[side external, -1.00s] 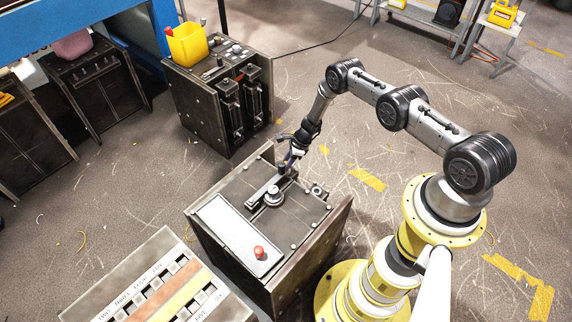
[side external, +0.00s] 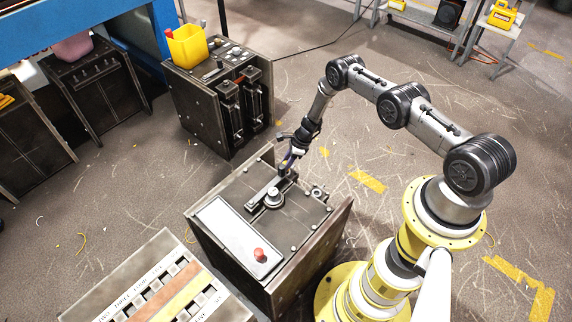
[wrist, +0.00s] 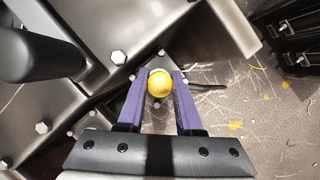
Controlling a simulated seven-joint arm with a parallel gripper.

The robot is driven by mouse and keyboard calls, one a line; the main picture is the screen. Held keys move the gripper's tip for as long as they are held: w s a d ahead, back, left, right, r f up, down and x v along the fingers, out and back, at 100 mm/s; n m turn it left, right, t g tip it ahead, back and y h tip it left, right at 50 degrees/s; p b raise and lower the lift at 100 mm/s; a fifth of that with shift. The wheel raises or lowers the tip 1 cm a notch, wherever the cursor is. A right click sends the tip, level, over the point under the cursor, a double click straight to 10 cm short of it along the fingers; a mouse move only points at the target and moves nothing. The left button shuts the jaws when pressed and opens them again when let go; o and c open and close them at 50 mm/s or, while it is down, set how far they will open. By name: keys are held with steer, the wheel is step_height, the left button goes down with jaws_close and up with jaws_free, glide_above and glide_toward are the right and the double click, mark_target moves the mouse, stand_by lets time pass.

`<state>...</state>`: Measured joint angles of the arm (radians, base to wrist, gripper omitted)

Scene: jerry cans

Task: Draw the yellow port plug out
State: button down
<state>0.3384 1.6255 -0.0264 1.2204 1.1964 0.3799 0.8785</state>
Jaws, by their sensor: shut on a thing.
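The yellow port plug (wrist: 160,84) shows as a round yellow head between the purple fingers in the wrist view. My gripper (wrist: 160,90) is shut on it, one finger on each side. In the side external view my gripper (side external: 289,162) is at the back edge of the dark metal box (side external: 232,187), close to the upright black handle. The plug cannot be made out there. A pale rim shows just behind the yellow head in the wrist view. I cannot tell whether the plug is still seated in its port.
A black handle (wrist: 40,58) stands left of the fingers. The box top carries a round knob (side external: 273,197), a red button (side external: 259,254) and bolts. Behind stands another dark cabinet (side external: 190,115) with a yellow bin (side external: 187,45). A slotted, lettered panel (side external: 150,255) is at front left.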

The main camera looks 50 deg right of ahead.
steer(key=shift+r, duration=1.95)
